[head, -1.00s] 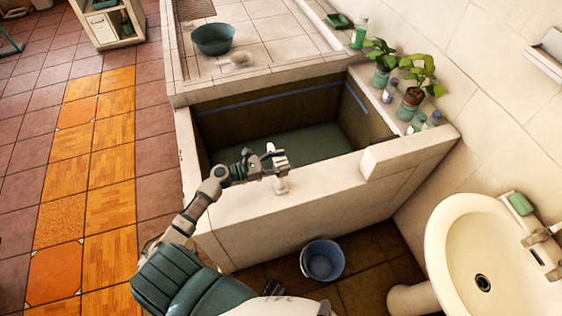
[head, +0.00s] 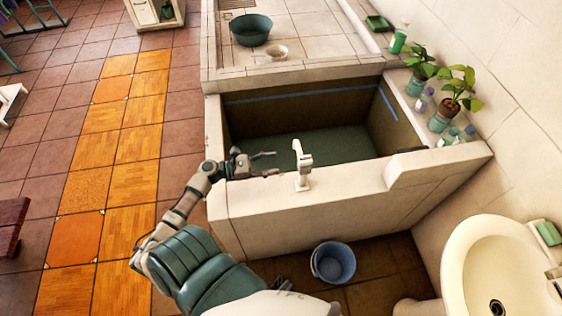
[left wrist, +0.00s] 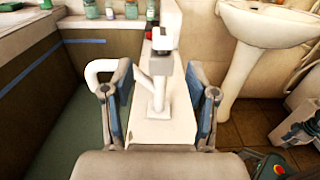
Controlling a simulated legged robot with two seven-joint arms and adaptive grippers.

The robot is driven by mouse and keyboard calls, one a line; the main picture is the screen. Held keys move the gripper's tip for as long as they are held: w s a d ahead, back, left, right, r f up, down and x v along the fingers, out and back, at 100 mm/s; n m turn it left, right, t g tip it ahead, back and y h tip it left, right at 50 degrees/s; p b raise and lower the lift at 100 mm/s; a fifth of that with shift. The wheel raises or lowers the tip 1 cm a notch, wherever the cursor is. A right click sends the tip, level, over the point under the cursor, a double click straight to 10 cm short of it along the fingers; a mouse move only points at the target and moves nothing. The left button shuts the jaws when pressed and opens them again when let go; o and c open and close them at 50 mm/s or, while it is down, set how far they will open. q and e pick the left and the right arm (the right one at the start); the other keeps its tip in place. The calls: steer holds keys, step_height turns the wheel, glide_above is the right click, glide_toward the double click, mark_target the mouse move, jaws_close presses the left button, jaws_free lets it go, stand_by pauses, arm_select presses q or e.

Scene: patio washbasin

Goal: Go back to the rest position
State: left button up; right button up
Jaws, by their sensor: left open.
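My left gripper (head: 265,163) is open and empty over the front wall of the washbasin, to the left of the white tap (head: 301,167) and apart from it. In the left wrist view its two blue-padded fingers (left wrist: 163,103) are spread wide. The tap (left wrist: 158,92) stands upright beyond them, seen through the gap, with its curved spout toward the left finger. My right gripper does not show.
The stone washbasin (head: 330,193) has a deep trough with dark green water. A green bowl (head: 250,33) and a small pale bowl (head: 276,52) stand on its tiled top. Potted plants (head: 456,95) and bottles line the right ledge. A blue bucket (head: 333,263) and white sink (head: 470,260) are near.

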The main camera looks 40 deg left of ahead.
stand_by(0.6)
arm_select(q)
steer(key=s+d+f+m+g+y, duration=0.2)
steer(key=s+d+f+m+g, duration=0.4)
steer(key=d+m, duration=0.3)
steer(key=s+d+f+m+g+y, duration=0.1)
steer(key=s+d+f+m+g, duration=0.3)
steer(key=s+d+f+m, duration=0.4)
steer(key=s+m+y, duration=0.5)
steer(key=m+y, duration=0.4)
steer(key=m, duration=0.4)
step_height(320, 180, down, 20)
steer(key=g, duration=0.1)
steer(key=s+f, duration=0.4)
steer(key=f, duration=0.3)
steer(key=s+f+g, duration=0.1)
steer(key=s+f, duration=0.4)
steer(key=f, duration=0.3)
steer(key=shift+s+a, duration=0.3)
steer(key=shift+a, duration=0.1)
steer(key=shift+f, duration=0.1)
